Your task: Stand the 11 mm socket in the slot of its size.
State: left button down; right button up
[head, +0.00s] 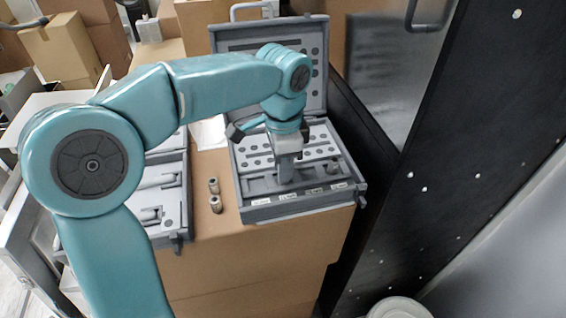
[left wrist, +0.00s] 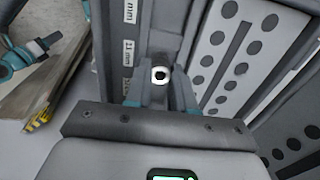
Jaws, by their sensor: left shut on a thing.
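My left gripper (head: 286,176) is down inside the open grey socket case (head: 265,213), over the front row behind the labels. In the left wrist view its two fingers (left wrist: 160,88) are shut on a small bright socket (left wrist: 160,75) with a dark round hole, seen end-on. The 11 mm label (left wrist: 128,52) is on the case strip to the left of the socket in that view. The fingers hide the socket in the head view. I cannot tell whether its foot touches the slot floor. My right gripper is not in view.
Two metal sockets (head: 214,195) stand on the cardboard box left of the case. A second grey case (head: 170,222) lies open further left. The socket case's lid (head: 318,60) stands up behind. A tall black panel (head: 450,150) rises close on the right.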

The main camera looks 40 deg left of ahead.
pick_arm(q)
jog(key=c, duration=1)
grip_release()
jog(key=shift+a+f, duration=0.1)
jog(key=shift+o, duration=0.2)
jog(key=shift+r, duration=0.55)
notch_tip(320, 180, up, 11)
jog(key=p, duration=0.2)
jog(key=shift+r, duration=0.2)
